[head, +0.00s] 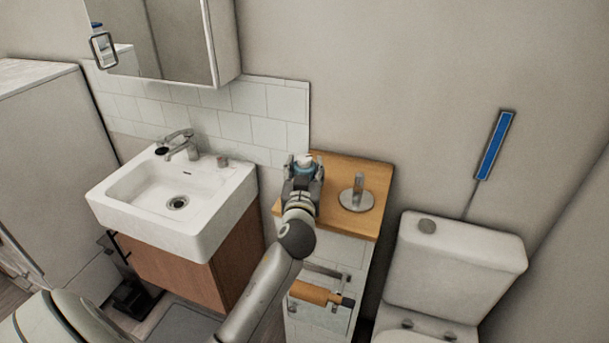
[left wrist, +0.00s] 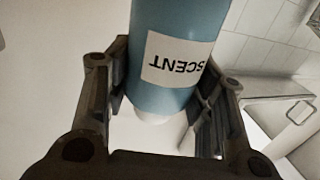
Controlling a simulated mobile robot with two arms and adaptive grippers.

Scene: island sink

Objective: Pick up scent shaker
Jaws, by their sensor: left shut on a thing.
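The scent shaker (left wrist: 175,60) is a blue cylinder with a white label reading "SCENT", upside down in the left wrist view. It stands between the two dark fingers of my left gripper (left wrist: 160,110), which is shut on it. In the head view the left gripper (head: 303,172) is at the wooden top of the narrow cabinet (head: 345,168). Only the shaker's pale top (head: 304,160) shows there; the gripper hides most of it. I cannot tell whether the shaker touches the cabinet top. My right gripper is not in view.
A round metal holder (head: 356,198) stands on the cabinet top, right of the gripper. A white sink (head: 225,195) with a tap is to the left. A toilet (head: 455,265) is to the right. A mirror cabinet (head: 175,35) hangs above the sink.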

